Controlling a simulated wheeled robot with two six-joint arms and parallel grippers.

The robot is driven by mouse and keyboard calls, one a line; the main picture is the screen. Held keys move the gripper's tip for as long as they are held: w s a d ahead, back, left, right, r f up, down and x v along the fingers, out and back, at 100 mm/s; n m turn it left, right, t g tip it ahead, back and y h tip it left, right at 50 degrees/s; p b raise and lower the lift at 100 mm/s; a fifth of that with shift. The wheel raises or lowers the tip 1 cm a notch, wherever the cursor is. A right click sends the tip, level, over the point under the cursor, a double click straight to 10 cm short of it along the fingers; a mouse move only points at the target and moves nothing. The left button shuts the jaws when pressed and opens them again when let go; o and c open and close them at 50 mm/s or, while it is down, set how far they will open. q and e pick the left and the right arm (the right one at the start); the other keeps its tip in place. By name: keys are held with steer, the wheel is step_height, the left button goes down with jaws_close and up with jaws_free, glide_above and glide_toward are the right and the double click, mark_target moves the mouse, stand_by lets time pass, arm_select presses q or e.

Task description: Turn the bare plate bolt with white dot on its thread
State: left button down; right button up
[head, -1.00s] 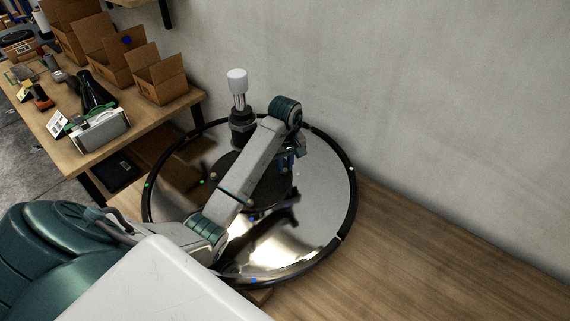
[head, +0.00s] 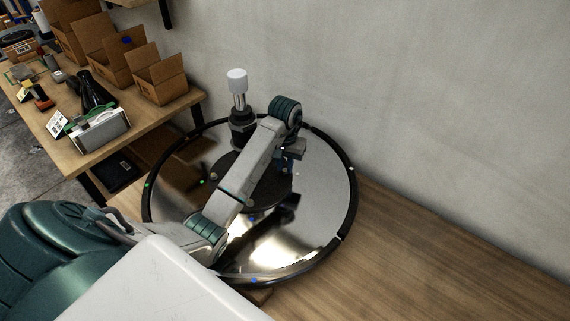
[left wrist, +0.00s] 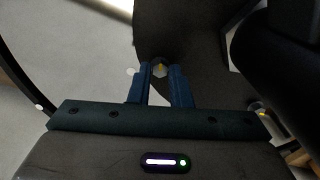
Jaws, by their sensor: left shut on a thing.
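My left gripper (head: 293,149) is over the right part of the dark round plate (head: 225,171) on the shiny chair base. Its wrist partly covers the work spot in the head view. In the left wrist view the two blue fingers of my left gripper (left wrist: 160,80) are shut on a small bolt (left wrist: 159,68) with a yellowish mark. I cannot make out a white dot on its thread. Another bolt (left wrist: 258,108) stands on the plate at the right, apart from the fingers. My right gripper is not in view.
A chair column (head: 239,120) with a white cap rises behind my arm. The round base has a black rim (head: 354,200) with small coloured dots. A side table (head: 150,117) with cardboard boxes stands at the left.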

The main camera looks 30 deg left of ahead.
mark_target(285, 170)
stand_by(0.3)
arm_select(q)
steer(key=c, duration=1.3)
jaws_free()
steer(key=shift+c, duration=0.2)
step_height(285, 170, up, 11)
steer(key=p, duration=1)
steer(key=shift+p, duration=0.4)
steer(key=shift+f, duration=0.15)
